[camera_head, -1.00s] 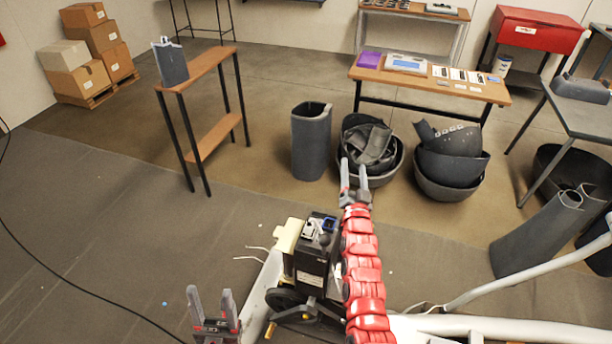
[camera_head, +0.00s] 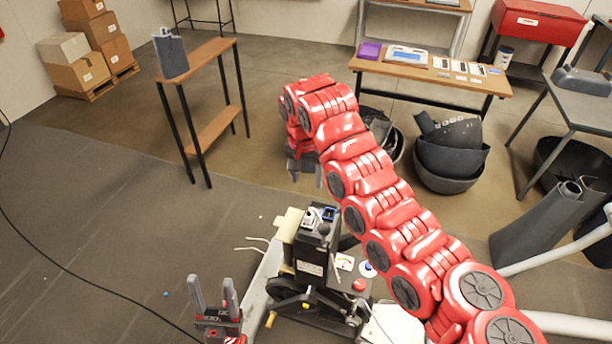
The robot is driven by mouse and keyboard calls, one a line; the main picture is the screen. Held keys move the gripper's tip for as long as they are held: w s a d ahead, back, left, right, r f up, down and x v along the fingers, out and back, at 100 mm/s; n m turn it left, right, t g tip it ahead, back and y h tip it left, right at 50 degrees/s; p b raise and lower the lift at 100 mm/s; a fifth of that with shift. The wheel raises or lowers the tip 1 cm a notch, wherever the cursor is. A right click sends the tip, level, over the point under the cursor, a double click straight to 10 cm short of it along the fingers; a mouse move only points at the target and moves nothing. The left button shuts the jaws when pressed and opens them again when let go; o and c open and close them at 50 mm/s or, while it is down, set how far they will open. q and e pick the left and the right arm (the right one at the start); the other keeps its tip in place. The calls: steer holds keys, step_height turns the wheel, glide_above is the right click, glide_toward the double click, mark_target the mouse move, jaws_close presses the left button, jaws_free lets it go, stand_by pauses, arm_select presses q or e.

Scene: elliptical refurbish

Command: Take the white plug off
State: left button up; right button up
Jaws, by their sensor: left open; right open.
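A black machine box (camera_head: 311,258) stands at the lower middle. On its top is a small white piece (camera_head: 311,217), likely the white plug, beside a blue-framed connector (camera_head: 328,214). Whether the white piece is seated in a socket is too small to tell. A cream block (camera_head: 287,224) is on the box's left side. My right gripper (camera_head: 306,178) hangs open and empty, pointing down, above and apart from the box in the picture. My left gripper (camera_head: 212,283) is open and empty, pointing up, left of the box.
Red and white round parts (camera_head: 358,284) are at the machine's right. Loose white wires (camera_head: 256,244) stick out on its left. A black cable (camera_head: 85,283) runs over the floor. A narrow wooden stand (camera_head: 210,52) and dark bowls (camera_head: 449,165) stand farther back.

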glide_toward(309, 211)
steer(key=f+p, duration=0.1)
steer(key=f, duration=0.2)
steer(key=f+p, duration=0.1)
steer(key=f, duration=0.2)
steer(key=w+f+p, duration=0.1)
steer(key=f, duration=0.3)
steer(key=shift+d+f, duration=0.1)
steer(key=shift+w+f, duration=0.1)
steer(key=shift+f, duration=0.55)
steer(key=shift+c, duration=0.3)
jaws_close()
stand_by(1.0)
